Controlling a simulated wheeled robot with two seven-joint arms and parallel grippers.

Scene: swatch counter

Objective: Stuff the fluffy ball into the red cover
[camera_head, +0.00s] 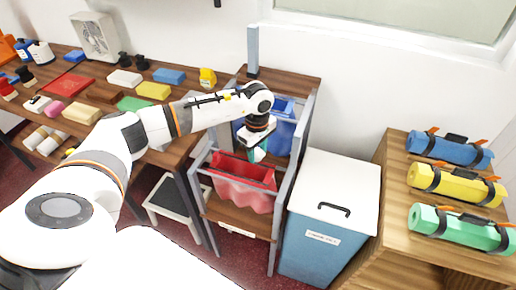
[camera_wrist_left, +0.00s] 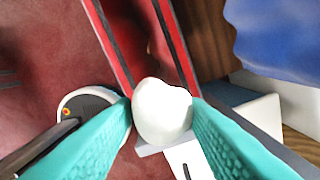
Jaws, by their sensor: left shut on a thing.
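The red cover (camera_head: 245,190) hangs with its mouth up in a grey metal rack in the head view. In the left wrist view the red cover (camera_wrist_left: 55,45) fills much of the left and upper part. My left gripper (camera_head: 257,152) is over the back part of the red cover, pointing down. Its teal fingers are shut on a white rounded lump, the fluffy ball (camera_wrist_left: 162,112), between the fingertips in the left wrist view. The ball is hardly visible in the head view. I cannot tell how deep it is relative to the cover's mouth. My right gripper is not in view.
A blue cover (camera_head: 281,128) hangs behind the red one. A lidded blue bin (camera_head: 318,238) stands right of the rack. The wooden table (camera_head: 192,148) at left carries many small items. Rolled blue, yellow and green bundles lie on the shelf (camera_head: 392,160) at right.

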